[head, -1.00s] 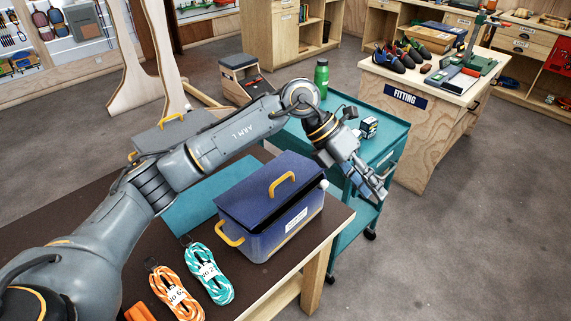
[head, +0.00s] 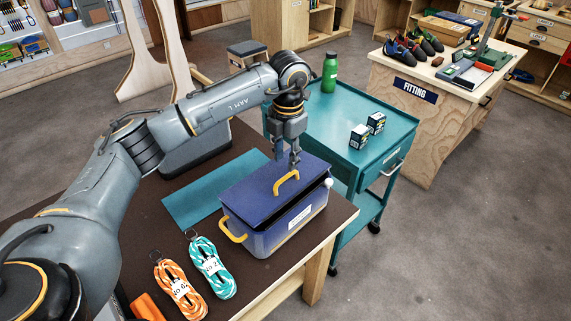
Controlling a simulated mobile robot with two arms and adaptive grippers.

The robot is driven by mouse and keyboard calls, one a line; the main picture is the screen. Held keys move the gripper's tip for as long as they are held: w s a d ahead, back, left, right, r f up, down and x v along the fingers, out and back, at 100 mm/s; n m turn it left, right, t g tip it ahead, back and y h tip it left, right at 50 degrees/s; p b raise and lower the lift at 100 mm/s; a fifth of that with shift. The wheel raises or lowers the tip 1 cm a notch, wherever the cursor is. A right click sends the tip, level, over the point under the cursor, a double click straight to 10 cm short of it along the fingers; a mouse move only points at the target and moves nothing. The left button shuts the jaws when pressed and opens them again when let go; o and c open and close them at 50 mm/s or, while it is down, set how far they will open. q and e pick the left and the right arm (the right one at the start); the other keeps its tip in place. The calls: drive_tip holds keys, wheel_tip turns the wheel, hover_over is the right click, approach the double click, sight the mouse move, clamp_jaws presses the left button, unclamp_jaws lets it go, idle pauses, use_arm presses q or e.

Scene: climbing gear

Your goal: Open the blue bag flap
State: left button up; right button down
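The blue bag (head: 262,243) is box-shaped and stands on the dark brown table. My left gripper (head: 287,162) points down just above and behind the flap handle. Its fingers look apart, with nothing between them. I cannot tell whether a fingertip touches the flap. My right gripper is not in view.
An orange rope coil (head: 178,286) and a teal rope coil (head: 211,268) lie in front of the bag. A teal mat (head: 190,205) lies behind it. A teal cart (head: 340,112) with a green bottle (head: 329,73) and small boxes (head: 367,129) stands right of the table.

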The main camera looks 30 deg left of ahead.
use_arm(q)
drive_tip(key=shift+f+p, duration=0.5)
drive_tip(key=shift+f, duration=1.95)
